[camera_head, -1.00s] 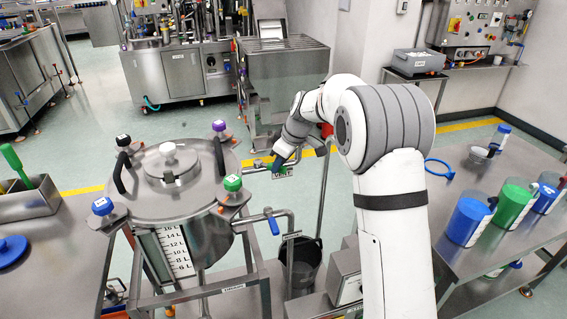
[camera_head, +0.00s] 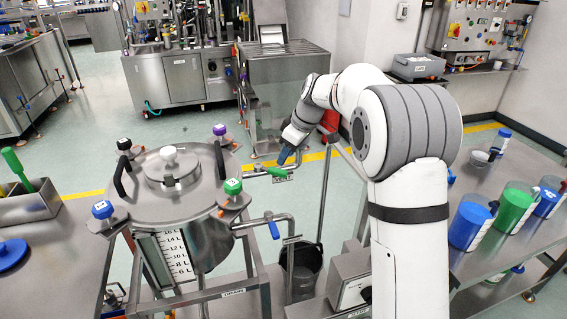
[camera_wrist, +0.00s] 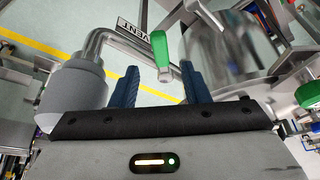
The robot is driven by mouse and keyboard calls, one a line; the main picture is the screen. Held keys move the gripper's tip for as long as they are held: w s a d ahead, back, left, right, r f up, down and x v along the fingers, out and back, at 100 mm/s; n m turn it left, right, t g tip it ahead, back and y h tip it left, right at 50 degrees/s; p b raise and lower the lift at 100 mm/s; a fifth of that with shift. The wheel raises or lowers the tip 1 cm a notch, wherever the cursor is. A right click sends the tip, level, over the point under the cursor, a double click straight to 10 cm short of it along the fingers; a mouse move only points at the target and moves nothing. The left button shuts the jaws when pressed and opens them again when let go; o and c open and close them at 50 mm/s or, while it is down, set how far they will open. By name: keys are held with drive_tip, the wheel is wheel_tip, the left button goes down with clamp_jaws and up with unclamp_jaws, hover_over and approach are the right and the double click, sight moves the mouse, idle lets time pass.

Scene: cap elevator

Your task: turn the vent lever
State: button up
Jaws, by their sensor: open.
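The green vent lever (camera_head: 277,172) sits on the side pipe of the steel vessel (camera_head: 190,215), above a tag. In the wrist view the green lever (camera_wrist: 160,52) shows between my two blue fingers, beside the VENT tag (camera_wrist: 131,32). My gripper (camera_head: 286,155) is just above and right of the lever in the head view. In the wrist view my gripper (camera_wrist: 160,70) is open, with one finger on each side of the lever. I see no finger touching the lever.
A blue-handled lever (camera_head: 272,226) is on a lower pipe. A bucket (camera_head: 301,268) stands under the pipes. The vessel has coloured knobs on its lid rim. A table with blue and green containers (camera_head: 513,208) is at the right.

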drive_tip(key=shift+v, duration=0.8)
